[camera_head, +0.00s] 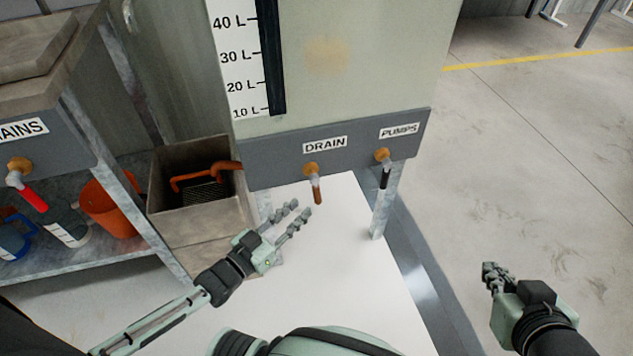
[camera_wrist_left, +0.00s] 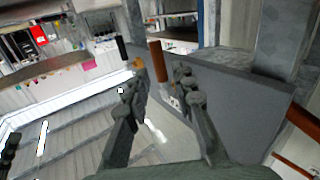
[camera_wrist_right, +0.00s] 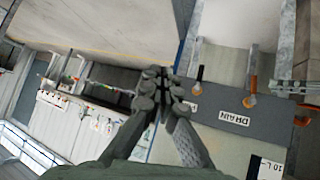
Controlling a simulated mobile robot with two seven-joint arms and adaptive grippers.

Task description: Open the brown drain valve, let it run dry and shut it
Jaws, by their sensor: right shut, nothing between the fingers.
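The brown drain valve handle (camera_head: 318,194) hangs straight down from its brass fitting below the DRAIN label (camera_head: 325,144) on the tank's grey panel. My left gripper (camera_head: 298,212) is open, just in front and to the left of the handle. In the left wrist view the brown handle (camera_wrist_left: 157,60) appears beyond the open fingertips, between them; I see no contact. My right gripper (camera_head: 490,272) is shut and empty, well off to the right over the floor. The right wrist view also shows the brown handle (camera_wrist_right: 253,68) hanging from the panel. No liquid flow is visible.
A black-handled PUMPS valve (camera_head: 384,178) sits right of the drain valve. A metal sump box (camera_head: 190,215) with an orange pipe (camera_head: 205,174) stands left. A red-handled valve (camera_head: 33,197) and an orange bucket (camera_head: 108,210) are further left. The floor at right is clear.

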